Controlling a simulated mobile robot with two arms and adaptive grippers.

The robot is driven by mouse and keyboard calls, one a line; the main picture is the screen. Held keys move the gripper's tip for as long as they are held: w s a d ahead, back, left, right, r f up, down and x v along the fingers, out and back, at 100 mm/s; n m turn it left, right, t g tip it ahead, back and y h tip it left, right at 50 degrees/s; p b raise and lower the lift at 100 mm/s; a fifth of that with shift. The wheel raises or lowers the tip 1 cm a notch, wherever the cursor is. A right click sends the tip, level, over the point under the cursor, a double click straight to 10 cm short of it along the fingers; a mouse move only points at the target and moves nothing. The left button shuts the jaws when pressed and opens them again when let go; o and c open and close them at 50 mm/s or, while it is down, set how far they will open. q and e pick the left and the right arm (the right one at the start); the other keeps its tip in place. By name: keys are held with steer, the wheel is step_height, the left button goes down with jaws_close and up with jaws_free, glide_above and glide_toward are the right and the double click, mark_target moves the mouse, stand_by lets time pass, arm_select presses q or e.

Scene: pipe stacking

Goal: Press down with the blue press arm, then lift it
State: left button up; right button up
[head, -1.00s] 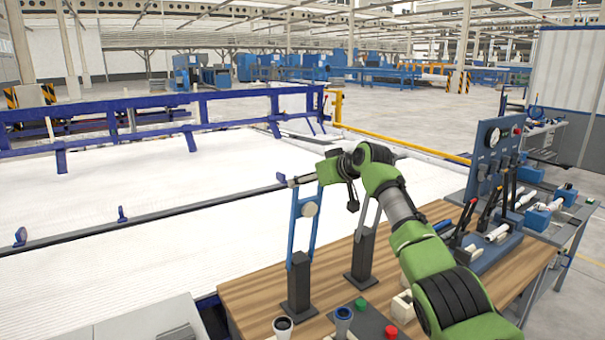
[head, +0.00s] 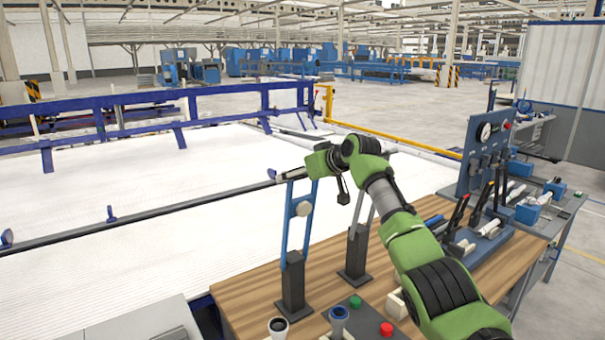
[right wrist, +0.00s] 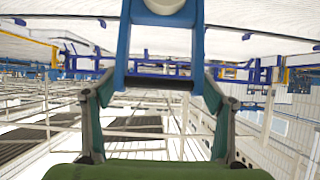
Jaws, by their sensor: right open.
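The blue press arm (head: 310,226) stands upright on a dark post (head: 292,288) at the left edge of the wooden bench. Its two blue bars carry a round pale disc (head: 304,208). My right gripper (head: 285,174) is at the top end of the press arm. In the right wrist view, the gripper's open fingers (right wrist: 160,93) lie on either side of the press arm's upper end (right wrist: 123,42) and its dark crossbar (right wrist: 160,82). I cannot tell whether they touch it. My left gripper is not in view.
A second dark post (head: 355,253) stands right of the press. A control box with a green button (head: 355,302) and a red button (head: 387,329), and cups (head: 278,326), are at the bench's front. A gauge panel (head: 487,150) and levers stand at the right.

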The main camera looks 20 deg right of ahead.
steer(key=shift+s+d+r, duration=0.3)
steer(key=shift+s, duration=0.2)
steer(key=v, duration=1)
steer(key=shift+s+r, duration=0.2)
steer(key=shift+s, duration=0.05)
steer(key=shift+a+f, duration=0.1)
